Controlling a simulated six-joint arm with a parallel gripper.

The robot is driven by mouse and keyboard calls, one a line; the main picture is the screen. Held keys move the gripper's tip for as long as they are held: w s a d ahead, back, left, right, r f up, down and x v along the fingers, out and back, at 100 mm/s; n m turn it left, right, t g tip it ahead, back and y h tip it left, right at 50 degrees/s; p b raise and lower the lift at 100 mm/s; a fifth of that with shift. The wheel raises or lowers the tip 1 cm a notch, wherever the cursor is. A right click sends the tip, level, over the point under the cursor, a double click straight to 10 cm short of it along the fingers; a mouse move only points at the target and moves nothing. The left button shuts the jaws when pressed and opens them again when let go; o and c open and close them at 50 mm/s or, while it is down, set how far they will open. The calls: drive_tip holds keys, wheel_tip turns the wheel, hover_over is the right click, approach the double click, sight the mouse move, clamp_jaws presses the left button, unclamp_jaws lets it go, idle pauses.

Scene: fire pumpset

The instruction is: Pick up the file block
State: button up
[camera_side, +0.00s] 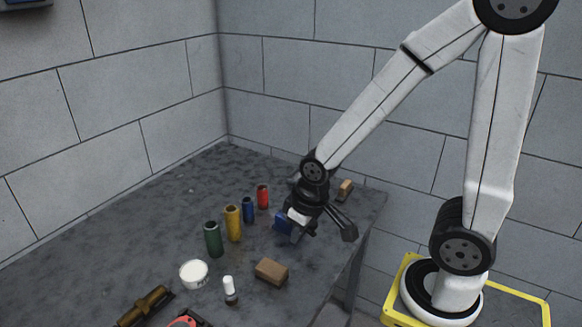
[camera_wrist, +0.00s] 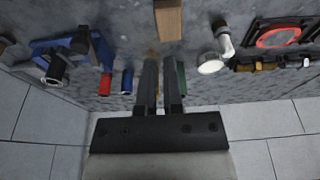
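A brown rectangular block (camera_side: 271,271) lies on the dark table near its front edge; it also shows at the top middle of the wrist view (camera_wrist: 168,18). A smaller tan block (camera_side: 345,188) lies at the table's right side, and part of it shows at the left edge of the wrist view (camera_wrist: 3,45). I cannot tell by its look which one is the file block. My gripper is above the table, up and to the right of the brown block in the side view. In the wrist view its two dark fingers (camera_wrist: 161,85) stand slightly apart with nothing between them.
A blue tool with dark parts (camera_side: 283,222) is close to my gripper. Green (camera_side: 213,239), yellow (camera_side: 233,223), blue (camera_side: 248,209) and red (camera_side: 263,196) cylinders stand in a row.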

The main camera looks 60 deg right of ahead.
drive_tip(key=o, duration=0.8)
drive_tip(key=w+d+m, duration=0.5)
drive_tip(key=w+d, duration=0.1)
drive_tip(key=d, duration=0.2)
drive_tip(key=m+g, duration=0.3)
drive_tip(key=m, duration=1)
hover_over(346, 184)
drive_tip(key=f, duration=0.5)
drive_tip(key=shift+d+f, duration=0.2)
drive_tip(key=shift+f, duration=1.45)
